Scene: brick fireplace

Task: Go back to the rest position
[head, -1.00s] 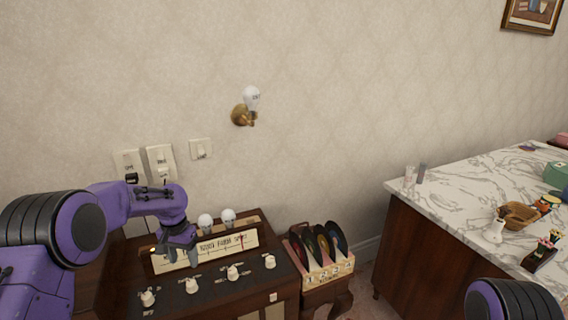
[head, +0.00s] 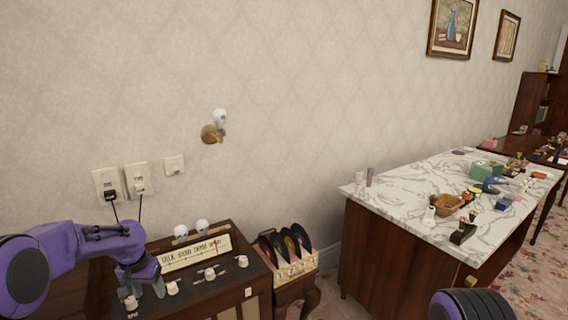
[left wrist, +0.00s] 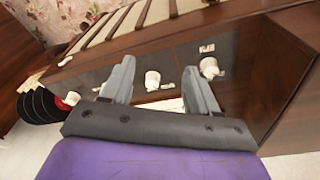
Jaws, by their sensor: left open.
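My left gripper (head: 145,290) is open and empty in the head view, at the lower left, over the front knobs of the brown wooden radio (head: 245,297). In the left wrist view its two grey fingers (left wrist: 159,76) stand apart, with a white knob (left wrist: 152,81) showing between them and another (left wrist: 209,67) beside the right finger. I cannot tell whether a finger touches a knob. Part of my right arm (head: 472,304) shows at the bottom right of the head view; its gripper is out of view.
A rack of records (head: 290,268) stands right of the radio. A marble-topped counter (head: 400,198) with a basket (head: 446,204) and small items is farther right. Wall switches (head: 137,179) and a bulb lamp (head: 214,127) are on the wall. Carpet shows between rack and counter.

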